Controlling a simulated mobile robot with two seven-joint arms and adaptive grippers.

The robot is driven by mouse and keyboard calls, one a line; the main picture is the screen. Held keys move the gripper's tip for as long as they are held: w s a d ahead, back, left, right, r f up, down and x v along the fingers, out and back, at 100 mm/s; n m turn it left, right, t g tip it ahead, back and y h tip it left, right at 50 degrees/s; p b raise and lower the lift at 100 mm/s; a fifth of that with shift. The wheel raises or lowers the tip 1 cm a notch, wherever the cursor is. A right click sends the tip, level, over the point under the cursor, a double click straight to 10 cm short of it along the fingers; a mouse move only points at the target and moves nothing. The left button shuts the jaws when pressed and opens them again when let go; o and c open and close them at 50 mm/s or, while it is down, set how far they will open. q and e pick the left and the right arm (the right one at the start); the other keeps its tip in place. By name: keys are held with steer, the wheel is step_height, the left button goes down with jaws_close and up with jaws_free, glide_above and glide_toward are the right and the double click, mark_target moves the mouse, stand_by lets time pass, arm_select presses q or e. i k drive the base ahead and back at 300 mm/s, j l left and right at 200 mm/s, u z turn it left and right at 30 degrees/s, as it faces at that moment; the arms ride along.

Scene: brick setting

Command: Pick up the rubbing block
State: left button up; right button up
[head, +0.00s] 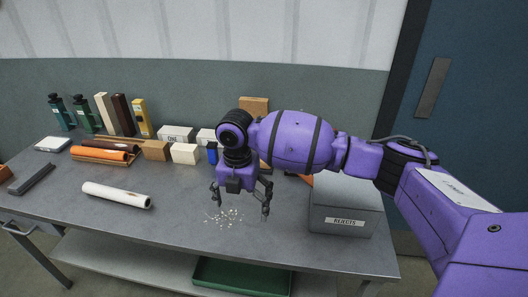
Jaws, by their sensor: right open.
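Which item is the rubbing block I cannot tell for sure. A dark grey bar (31,179) lies flat near the table's left edge and may be it. A white block (185,154) and a tan block (156,150) stand together towards the back of the table. My right gripper (243,208) points down over the middle of the table, near pale crumbs (222,218). Its fingers are spread with nothing between them. The dark bar is far to its left. My right arm hides part of the back of the table. My left gripper is out of view.
A white roll (117,195) lies at the front left, with orange rolls (100,155) behind it. Bottles, upright bars and boxes line the back. A grey box labelled REJECTS (343,206) stands right of my gripper.

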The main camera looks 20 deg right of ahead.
mark_target(265, 169)
steer(key=i+l, duration=0.8)
